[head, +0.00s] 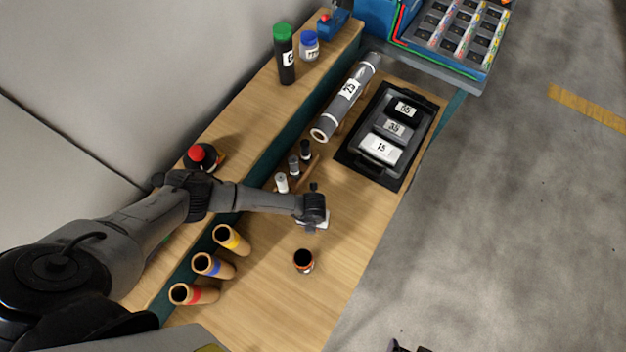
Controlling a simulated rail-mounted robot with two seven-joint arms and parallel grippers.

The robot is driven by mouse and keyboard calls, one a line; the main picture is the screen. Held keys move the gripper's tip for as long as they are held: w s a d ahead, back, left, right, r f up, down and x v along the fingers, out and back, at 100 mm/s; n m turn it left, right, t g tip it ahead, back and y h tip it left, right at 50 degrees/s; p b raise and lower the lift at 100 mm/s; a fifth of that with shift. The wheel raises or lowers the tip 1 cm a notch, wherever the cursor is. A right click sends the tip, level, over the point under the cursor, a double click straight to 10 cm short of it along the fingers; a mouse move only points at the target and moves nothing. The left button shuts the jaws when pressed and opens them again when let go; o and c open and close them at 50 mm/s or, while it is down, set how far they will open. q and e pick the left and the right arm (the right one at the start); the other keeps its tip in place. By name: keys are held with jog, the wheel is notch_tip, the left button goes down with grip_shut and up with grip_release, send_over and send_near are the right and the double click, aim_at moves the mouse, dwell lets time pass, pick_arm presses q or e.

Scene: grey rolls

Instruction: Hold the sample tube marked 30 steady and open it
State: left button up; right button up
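No label reading 30 can be made out. A grey tube (345,98) with white bands and a label that looks like 23 lies on the bench. Small upright vials (293,168) stand in a wooden rack; any marks on them are too small to read. My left gripper (314,220) hangs over the bench, right of these vials, seen from above. Something white (322,225) shows under it; I cannot tell whether the fingers hold it. A dark shape (402,346) at the bottom edge may be part of my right gripper, mostly cut off.
An open round container (304,261) stands in front of my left gripper. A black tray (414,160) holds blocks marked 55, 35 and 15.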

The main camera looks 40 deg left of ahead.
pick_arm(q)
jog(key=shift+f, duration=0.15)
jog(key=o, duration=0.6)
jog(key=shift+c, duration=0.2)
jog(key=o, duration=0.5)
jog(key=shift+c, duration=0.2)
jog(key=shift+r, duration=0.3)
notch_tip(320, 180, up, 12)
jog(key=shift+f+p, duration=0.15)
jog(key=shift+p, duration=0.2)
